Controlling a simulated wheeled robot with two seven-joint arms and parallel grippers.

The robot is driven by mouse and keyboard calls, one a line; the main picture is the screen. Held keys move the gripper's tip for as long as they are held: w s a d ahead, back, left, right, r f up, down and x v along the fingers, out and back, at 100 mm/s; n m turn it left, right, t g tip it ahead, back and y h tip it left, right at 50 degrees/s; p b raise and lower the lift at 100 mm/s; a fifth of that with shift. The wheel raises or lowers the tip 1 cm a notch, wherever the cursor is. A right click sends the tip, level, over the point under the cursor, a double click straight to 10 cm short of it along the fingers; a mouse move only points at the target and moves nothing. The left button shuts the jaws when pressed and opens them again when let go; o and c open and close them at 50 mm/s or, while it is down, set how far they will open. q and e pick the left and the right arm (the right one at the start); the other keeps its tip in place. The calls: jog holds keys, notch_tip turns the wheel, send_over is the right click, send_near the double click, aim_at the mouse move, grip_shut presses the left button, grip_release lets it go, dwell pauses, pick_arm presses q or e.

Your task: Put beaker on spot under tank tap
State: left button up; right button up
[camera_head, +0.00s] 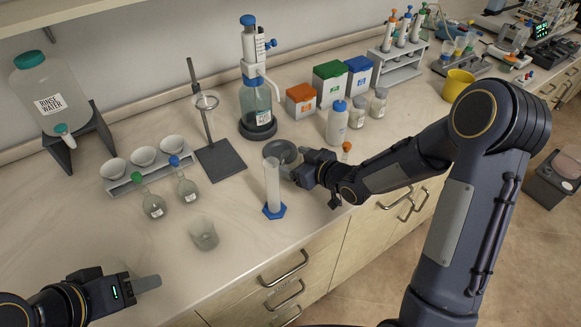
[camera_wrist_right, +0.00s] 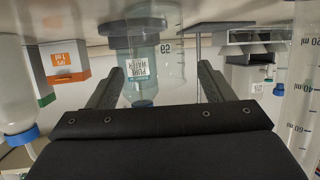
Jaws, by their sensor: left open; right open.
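A clear glass beaker (camera_head: 203,234) stands on the bench near its front edge. The rinse water tank (camera_head: 47,92) sits on a dark stand at the far left, with its teal-tipped tap (camera_head: 63,132) facing forward; no marked spot shows clearly beneath it. My left gripper (camera_head: 148,283) is at the lower left, apart from the beaker, to its front left. My right gripper (camera_head: 296,168) is open just right of the graduated cylinder (camera_head: 271,185). In the right wrist view, clear graduated glass shows between or beyond the open fingers (camera_wrist_right: 158,86); I cannot tell its exact depth.
Two small flasks (camera_head: 154,206) and a rack with white bowls (camera_head: 143,158) lie between the beaker and tank. Bare bench lies left of the beaker.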

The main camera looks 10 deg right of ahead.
aim_at(285, 157)
jog(key=x, duration=0.3)
jog(key=shift+w+f+p, duration=0.15)
jog(key=shift+w+p, duration=0.05)
jog(key=shift+p, duration=0.1)
jog(key=shift+c, duration=0.2)
jog(key=c, duration=1.1)
